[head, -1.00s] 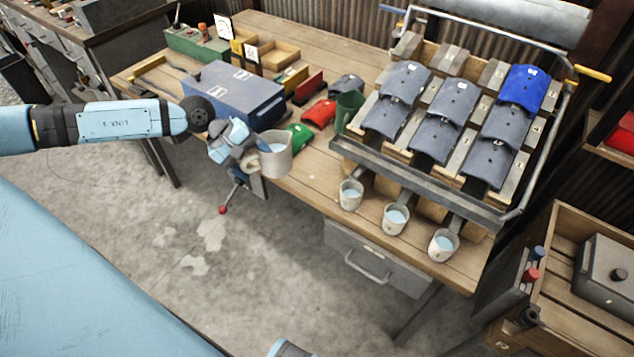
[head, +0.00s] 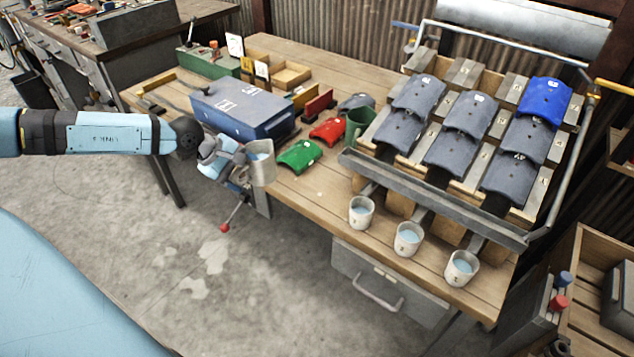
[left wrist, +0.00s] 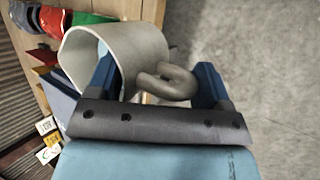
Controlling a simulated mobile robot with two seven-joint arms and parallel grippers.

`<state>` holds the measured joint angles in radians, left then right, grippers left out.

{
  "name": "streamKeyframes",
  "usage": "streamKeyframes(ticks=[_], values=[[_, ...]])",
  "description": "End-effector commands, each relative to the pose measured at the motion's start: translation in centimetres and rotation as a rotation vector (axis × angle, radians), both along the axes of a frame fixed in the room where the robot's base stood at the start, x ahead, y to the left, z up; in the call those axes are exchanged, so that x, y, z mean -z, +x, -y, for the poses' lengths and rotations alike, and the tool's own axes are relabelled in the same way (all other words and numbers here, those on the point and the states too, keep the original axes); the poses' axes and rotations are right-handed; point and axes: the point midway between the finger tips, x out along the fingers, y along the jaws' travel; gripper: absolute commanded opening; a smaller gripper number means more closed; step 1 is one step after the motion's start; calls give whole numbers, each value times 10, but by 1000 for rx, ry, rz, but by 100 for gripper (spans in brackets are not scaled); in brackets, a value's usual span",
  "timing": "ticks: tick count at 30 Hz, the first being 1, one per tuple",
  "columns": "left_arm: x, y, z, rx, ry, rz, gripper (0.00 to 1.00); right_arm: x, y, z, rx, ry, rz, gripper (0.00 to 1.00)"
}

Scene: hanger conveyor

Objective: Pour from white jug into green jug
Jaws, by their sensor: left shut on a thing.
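The white jug (head: 263,170), pale grey-white with light blue liquid inside, is held by my left gripper (head: 240,165) just off the table's front edge. In the left wrist view the jug (left wrist: 140,48) shows beyond the fingers. Its curved handle (left wrist: 168,82) lies between the two fingers of my left gripper (left wrist: 160,85), which is shut on it. The green jug (head: 359,122) stands on the table to the right of the white jug, beside the slanted rack. Its contents are hidden. My right gripper is not in view.
A green curved piece (head: 299,156) and a red one (head: 328,130) lie on the table between the jugs. A blue case (head: 242,105) stands behind the white jug. The slanted rack (head: 430,200) is right of the green jug, with three white cups (head: 408,239) before it.

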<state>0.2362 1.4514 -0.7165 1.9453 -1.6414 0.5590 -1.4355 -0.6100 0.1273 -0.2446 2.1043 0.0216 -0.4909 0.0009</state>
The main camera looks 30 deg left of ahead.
Motion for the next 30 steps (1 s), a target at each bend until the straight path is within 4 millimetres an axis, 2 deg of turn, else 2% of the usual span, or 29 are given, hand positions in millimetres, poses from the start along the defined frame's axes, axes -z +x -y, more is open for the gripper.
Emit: streamKeyframes(ticks=[1,12,19,24,30], values=[[-1,11,11,4,-8,7,33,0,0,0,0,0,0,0],[-3,80,76,1,-6,6,33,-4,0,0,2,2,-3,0],[-3,116,112,1,-4,5,33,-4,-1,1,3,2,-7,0],[16,119,114,-1,0,-1,33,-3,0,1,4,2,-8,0],[28,119,114,-1,0,0,33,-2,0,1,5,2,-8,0]])
